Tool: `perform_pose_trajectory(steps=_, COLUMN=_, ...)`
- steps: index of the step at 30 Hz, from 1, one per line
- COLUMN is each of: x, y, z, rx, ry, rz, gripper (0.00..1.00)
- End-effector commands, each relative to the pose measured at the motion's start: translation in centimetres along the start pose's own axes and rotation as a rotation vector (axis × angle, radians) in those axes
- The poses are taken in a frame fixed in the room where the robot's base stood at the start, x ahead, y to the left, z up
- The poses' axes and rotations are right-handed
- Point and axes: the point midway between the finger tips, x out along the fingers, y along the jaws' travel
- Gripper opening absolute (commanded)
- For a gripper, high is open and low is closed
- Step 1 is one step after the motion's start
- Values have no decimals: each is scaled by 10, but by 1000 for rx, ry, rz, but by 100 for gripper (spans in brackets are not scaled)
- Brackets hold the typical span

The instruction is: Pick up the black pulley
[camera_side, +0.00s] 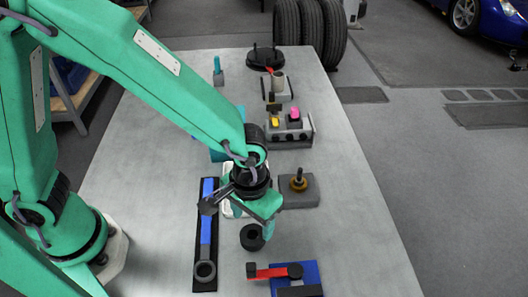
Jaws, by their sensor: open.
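The black pulley (252,238), a short dark ring-like cylinder, sits on the grey table just in front of my arm's end. My gripper (262,226) is directly above and slightly behind it, pointing down. Its jaws are open, with a green finger at the pulley's right side. I cannot tell whether that finger touches the pulley. The far side of the pulley is partly hidden by the gripper.
A blue-handled tool (207,235) lies on a black strip to the left. A blue plate with a red-handled tool (272,271) is in front. Several fixtures stand behind; the table's right side (350,220) is clear.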

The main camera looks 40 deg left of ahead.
Motion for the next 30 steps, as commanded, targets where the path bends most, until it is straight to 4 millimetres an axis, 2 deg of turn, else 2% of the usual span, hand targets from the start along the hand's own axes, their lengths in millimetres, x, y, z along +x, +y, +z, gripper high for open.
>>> perform_pose_trajectory(steps=15, x=43, y=0, z=1, rx=0, ry=-2, rz=-2, gripper=64)
perform_pose_trajectory(steps=22, x=52, y=0, z=0, rx=0, ry=-1, rz=-1, gripper=64)
perform_pose_trajectory(steps=30, x=54, y=0, z=0, rx=0, ry=-1, rz=-1, gripper=64)
